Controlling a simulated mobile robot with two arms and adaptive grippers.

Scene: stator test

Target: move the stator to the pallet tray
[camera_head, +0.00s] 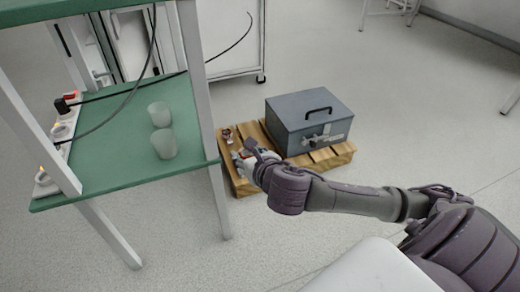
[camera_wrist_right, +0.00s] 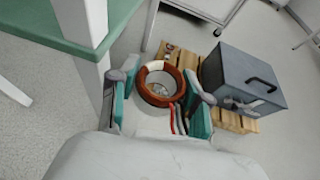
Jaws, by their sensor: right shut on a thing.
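My right gripper (camera_head: 250,158) is over the left end of the wooden pallet (camera_head: 243,186) in the head view. In the right wrist view its green-padded fingers (camera_wrist_right: 160,100) stand on both sides of the stator, a copper-orange ring (camera_wrist_right: 144,74) with a pale rim, and are shut on it. Red and dark leads hang at its right side. In the head view the stator is mostly hidden by the gripper. I cannot tell how high it is above the pallet. My left gripper is not in view.
A grey metal case (camera_head: 308,120) with a black handle sits on the pallet's right part. A small object (camera_head: 227,134) lies at the pallet's far left corner. A green-topped shelf (camera_head: 115,150) with two frosted cups (camera_head: 164,144) stands close on the left.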

